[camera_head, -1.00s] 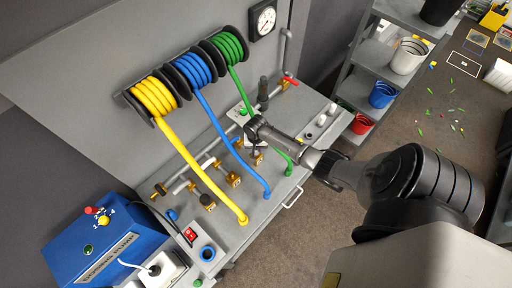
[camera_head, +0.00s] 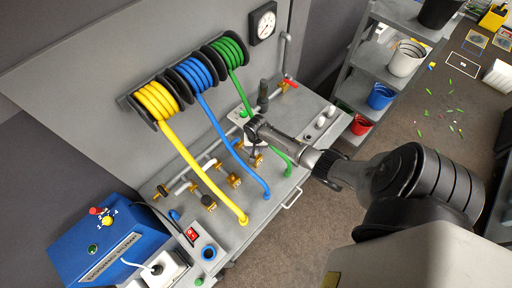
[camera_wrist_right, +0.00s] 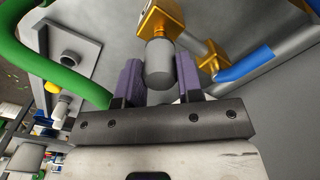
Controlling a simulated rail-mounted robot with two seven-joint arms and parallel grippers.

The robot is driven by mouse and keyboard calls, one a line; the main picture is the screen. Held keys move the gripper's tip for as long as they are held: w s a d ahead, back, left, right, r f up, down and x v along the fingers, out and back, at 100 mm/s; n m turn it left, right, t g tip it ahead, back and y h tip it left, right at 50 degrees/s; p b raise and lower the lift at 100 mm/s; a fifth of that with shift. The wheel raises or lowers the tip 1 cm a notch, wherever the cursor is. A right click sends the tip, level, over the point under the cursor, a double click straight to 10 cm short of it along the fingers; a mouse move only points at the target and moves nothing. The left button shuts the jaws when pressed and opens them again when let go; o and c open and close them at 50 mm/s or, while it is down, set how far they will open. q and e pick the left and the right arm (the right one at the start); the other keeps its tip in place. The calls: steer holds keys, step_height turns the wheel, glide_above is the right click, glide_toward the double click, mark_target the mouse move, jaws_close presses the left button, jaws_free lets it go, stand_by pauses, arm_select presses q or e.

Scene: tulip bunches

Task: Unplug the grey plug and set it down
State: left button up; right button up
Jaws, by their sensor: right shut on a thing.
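The grey plug (camera_wrist_right: 160,64) is a short, smooth grey cylinder in the right wrist view. Its far end meets a brass fitting (camera_wrist_right: 160,20), and no gap shows between them. My right gripper (camera_wrist_right: 160,76) has its two purple fingers on either side of the plug and is shut on it. In the head view my right gripper (camera_head: 254,128) reaches in from the right over the bench, near the blue and green hoses. The plug cannot be made out there behind the gripper. My left gripper is not in view.
Blue (camera_head: 222,135), green (camera_head: 237,90) and yellow (camera_head: 185,155) hoses run from wall reels to the bench (camera_head: 305,112). More brass fittings (camera_head: 208,201) stand to the left. A blue box (camera_head: 105,240) is at lower left. Shelves (camera_head: 385,25) with buckets stand at right.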

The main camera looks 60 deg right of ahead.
steer(key=shift+r, duration=0.1)
steer(key=shift+r+p, duration=1.1)
steer(key=shift+p, duration=0.3)
steer(key=shift+r, duration=0.8)
